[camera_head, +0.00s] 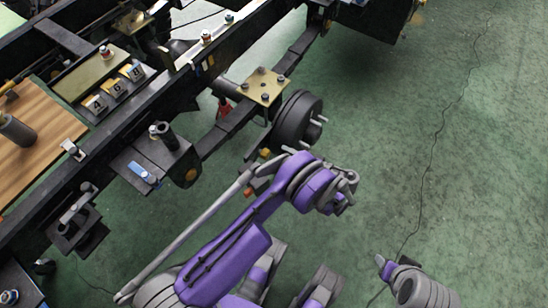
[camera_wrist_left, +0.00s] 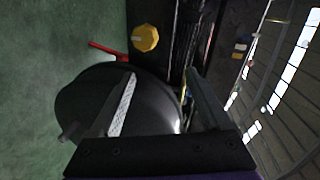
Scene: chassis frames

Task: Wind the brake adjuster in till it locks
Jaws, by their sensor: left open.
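A yellow, many-sided knob (camera_wrist_left: 145,38), which looks like the brake adjuster, sits beyond the dark brake drum (camera_wrist_left: 150,105) in the left wrist view. A red lever (camera_wrist_left: 107,50) is just left of it. In the head view the knob (camera_head: 265,153) shows small and orange beside the drum (camera_head: 298,120), partly covered by my purple left arm. My left gripper (camera_wrist_left: 160,75) is open; its two fingers stand apart in front of the drum, with the knob beyond them. No contact with the knob shows.
The black chassis frame (camera_head: 125,130) runs diagonally across the left. A brass plate with bolts (camera_head: 264,86) sits above the drum. Wheel studs (camera_head: 318,120) stick out of the drum. A wooden board (camera_head: 40,140) lies far left. The green floor at right is clear.

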